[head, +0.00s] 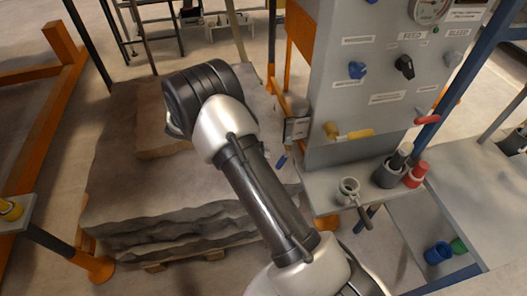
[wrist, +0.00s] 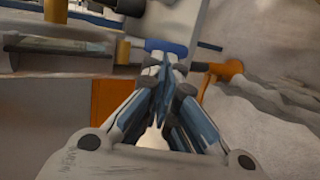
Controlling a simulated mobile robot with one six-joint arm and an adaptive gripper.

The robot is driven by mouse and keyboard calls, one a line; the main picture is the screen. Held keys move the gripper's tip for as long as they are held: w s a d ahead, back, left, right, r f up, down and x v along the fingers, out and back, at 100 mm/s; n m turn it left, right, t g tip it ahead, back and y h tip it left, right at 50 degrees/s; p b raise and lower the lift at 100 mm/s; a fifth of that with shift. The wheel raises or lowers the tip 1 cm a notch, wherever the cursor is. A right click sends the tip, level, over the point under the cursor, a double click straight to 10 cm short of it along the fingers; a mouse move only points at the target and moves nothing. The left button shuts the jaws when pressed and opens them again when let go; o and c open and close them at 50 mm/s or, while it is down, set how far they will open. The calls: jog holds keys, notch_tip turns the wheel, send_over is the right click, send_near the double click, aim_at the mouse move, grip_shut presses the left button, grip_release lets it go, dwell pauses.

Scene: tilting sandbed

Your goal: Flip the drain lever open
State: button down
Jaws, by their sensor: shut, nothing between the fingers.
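No label I can read says drain, so I cannot tell for sure which handle is the drain lever. A blue handle (wrist: 166,47) lies across the wrist view just beyond my fingertips; contact cannot be told. A small blue handle (head: 282,161) also shows in the head view, low beside the panel's left edge. My gripper (wrist: 164,65) is shut and empty, its fingers together. In the head view my arm hides the gripper.
The grey panel (head: 335,95) carries a yellow lever (head: 352,133), a red lever (head: 427,119), knobs and a gauge (head: 429,10). Its shelf (head: 320,196) holds a metal cup (head: 348,189) and containers. Layered sand blocks (head: 125,195) fill the left. An orange frame part (wrist: 223,78) is near the fingers.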

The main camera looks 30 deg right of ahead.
jog(key=f+p+v, duration=0.1)
jog(key=v, duration=1)
jog(key=shift+a+p, duration=0.35)
jog(key=shift+p, duration=0.05)
jog(key=shift+w+f, duration=0.1)
